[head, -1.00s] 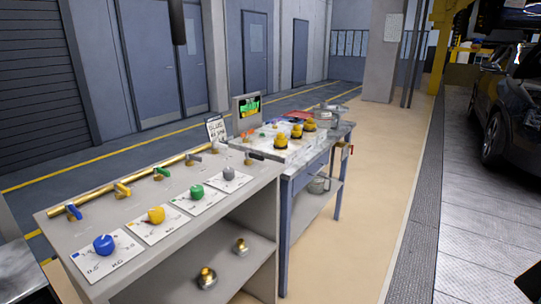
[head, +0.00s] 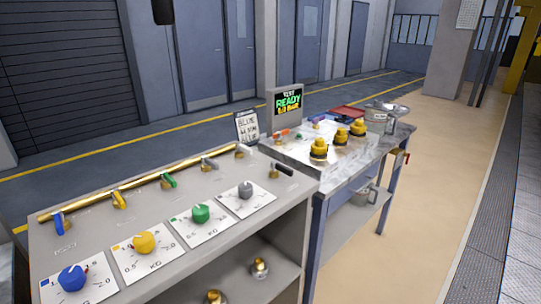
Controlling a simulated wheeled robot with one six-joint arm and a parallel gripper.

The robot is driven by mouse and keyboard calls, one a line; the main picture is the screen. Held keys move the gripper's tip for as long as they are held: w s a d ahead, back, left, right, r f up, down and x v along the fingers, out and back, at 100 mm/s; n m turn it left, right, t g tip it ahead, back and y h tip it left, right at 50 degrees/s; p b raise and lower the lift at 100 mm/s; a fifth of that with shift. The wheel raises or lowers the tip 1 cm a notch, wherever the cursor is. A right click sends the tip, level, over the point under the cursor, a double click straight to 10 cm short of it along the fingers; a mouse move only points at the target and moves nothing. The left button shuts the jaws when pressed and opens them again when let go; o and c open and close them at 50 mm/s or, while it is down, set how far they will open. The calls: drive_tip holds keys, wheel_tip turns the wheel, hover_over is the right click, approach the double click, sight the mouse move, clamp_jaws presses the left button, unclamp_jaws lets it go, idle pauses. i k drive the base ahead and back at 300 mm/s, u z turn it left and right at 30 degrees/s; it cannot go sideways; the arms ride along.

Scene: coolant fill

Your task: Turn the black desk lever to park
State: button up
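The black desk lever (head: 283,169) is a small dark handle on a light base. It sits at the right end of the grey desk top (head: 75,265), close to the edge by the workbench. It lies slanted, its dark end toward the lower right. Any park marking beside it is too small to read. My gripper is not in view, and nothing is seen touching the lever.
A brass pipe (head: 138,184) with several coloured levers runs along the desk's back. Blue (head: 73,278), yellow (head: 144,243), green (head: 200,214) and grey (head: 245,190) knobs stand in front. A screen (head: 287,104) reads READY. The floor at right (head: 435,200) is clear.

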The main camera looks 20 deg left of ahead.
sight(275, 167)
drive_tip(key=u, duration=0.55)
drive_tip(key=i, duration=0.85)
drive_tip(key=u, duration=0.95)
drive_tip(key=i, duration=0.25)
drive_tip(key=u, duration=0.15)
